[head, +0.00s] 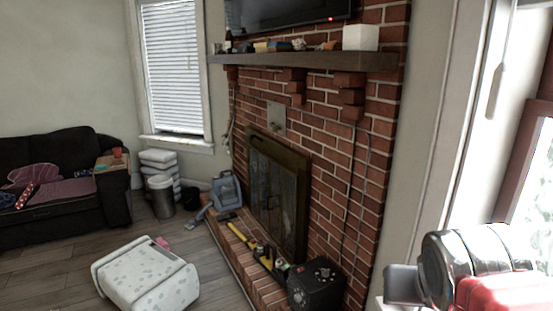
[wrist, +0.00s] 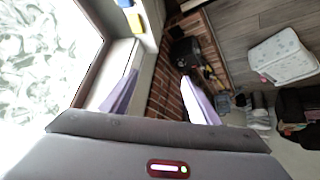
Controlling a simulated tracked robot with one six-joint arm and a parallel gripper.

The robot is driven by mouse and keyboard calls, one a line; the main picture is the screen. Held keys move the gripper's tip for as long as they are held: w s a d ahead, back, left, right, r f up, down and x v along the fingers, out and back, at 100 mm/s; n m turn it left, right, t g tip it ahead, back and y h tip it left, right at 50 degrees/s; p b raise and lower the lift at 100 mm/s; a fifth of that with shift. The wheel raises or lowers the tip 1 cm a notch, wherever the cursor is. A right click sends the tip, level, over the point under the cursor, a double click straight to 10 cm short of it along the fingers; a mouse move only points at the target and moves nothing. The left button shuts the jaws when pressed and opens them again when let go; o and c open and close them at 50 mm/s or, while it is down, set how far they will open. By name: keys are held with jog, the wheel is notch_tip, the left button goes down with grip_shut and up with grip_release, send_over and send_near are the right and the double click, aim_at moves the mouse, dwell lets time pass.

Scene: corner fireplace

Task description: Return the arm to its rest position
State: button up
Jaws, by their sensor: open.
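My gripper (wrist: 158,90) shows in the wrist view with its two pale purple fingers spread wide apart. Nothing is held between them; the brick wall and a pale window frame show behind. The wrist view is turned sideways, with a bright window (wrist: 45,50) close on the left. In the head view, silver and red parts at the lower right look like my arm, close to the window side. The gripper's fingers cannot be made out there.
A brick fireplace (head: 330,135) with a raised hearth stands ahead. A black box (head: 316,285) and tools lie on the hearth. A white patterned ottoman (head: 148,275) stands on the floor. A dark sofa (head: 60,185) is at the far left. Some floor between them is clear.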

jog(key=s+a+f+n+g+y, duration=0.1)
jog(key=s+a+f+n+y, duration=0.1)
jog(key=s+a+f, duration=0.3)
jog(key=a+f, duration=0.3)
jog(key=shift+s+a+f+n+y, duration=0.2)
jog(key=shift+s+a+n+y, duration=0.1)
jog(key=shift+a+n, duration=0.1)
dwell(0.5)
